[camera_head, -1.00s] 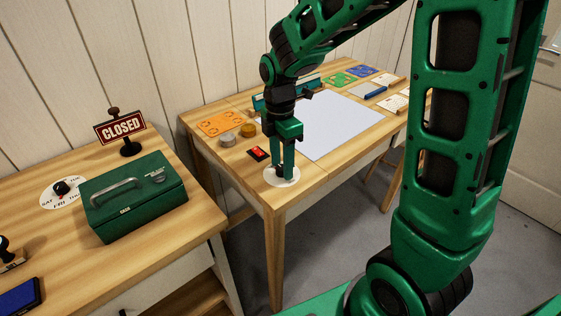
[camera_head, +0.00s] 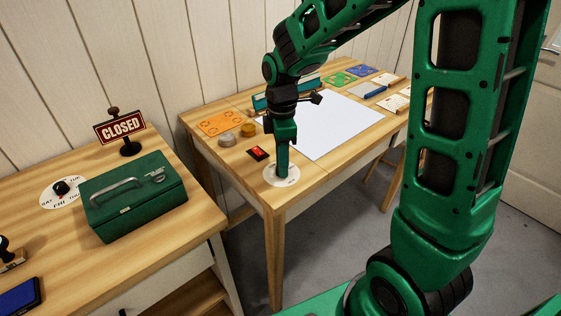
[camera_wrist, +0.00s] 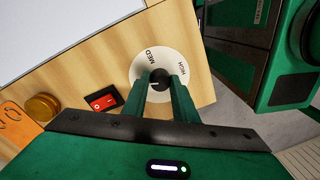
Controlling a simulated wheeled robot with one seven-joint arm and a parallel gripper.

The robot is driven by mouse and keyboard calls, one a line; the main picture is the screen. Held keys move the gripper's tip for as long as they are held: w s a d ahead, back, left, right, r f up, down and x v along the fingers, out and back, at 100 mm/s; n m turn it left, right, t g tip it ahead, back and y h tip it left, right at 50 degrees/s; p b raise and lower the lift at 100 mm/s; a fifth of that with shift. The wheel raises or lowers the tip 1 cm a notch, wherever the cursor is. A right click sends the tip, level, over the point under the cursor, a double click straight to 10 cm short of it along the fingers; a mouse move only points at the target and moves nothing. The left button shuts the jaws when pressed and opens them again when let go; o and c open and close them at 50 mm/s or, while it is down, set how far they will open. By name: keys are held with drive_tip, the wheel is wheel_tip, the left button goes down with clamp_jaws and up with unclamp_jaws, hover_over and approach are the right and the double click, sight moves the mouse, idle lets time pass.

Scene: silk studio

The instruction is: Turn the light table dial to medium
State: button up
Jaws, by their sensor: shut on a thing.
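The dial is a black knob (camera_wrist: 159,75) on a round white plate (camera_wrist: 166,56) at the near corner of the light table. In the wrist view the plate shows the words MED and HIGH; the rest of its lettering is hidden by my fingers. A short white mark on the knob points to the picture's left, not at MED or HIGH. My gripper (camera_head: 282,175) points straight down over the plate (camera_head: 294,181), with its fingers shut on the knob from both sides. In the head view the fingers hide the knob.
A separate desk at left holds a green cash box (camera_head: 130,205) and a CLOSED sign (camera_head: 120,127).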

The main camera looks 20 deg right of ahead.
drive_tip(key=m, duration=0.3)
drive_tip(key=shift+w+r+m, duration=0.1)
drive_tip(key=shift+w+m, duration=0.05)
drive_tip(key=shift+m, duration=0.25)
drive_tip(key=m, duration=0.3)
drive_tip(key=shift+m, duration=0.3)
drive_tip(key=m, duration=0.6)
drive_tip(key=shift+t, duration=0.4)
drive_tip(key=shift+m, duration=0.3)
drive_tip(key=o, duration=1)
drive_tip(key=shift+o, duration=0.2)
wheel_tip(320, 180, up, 11)
drive_tip(key=shift+d+f, duration=0.2)
drive_tip(key=shift+d, duration=0.15)
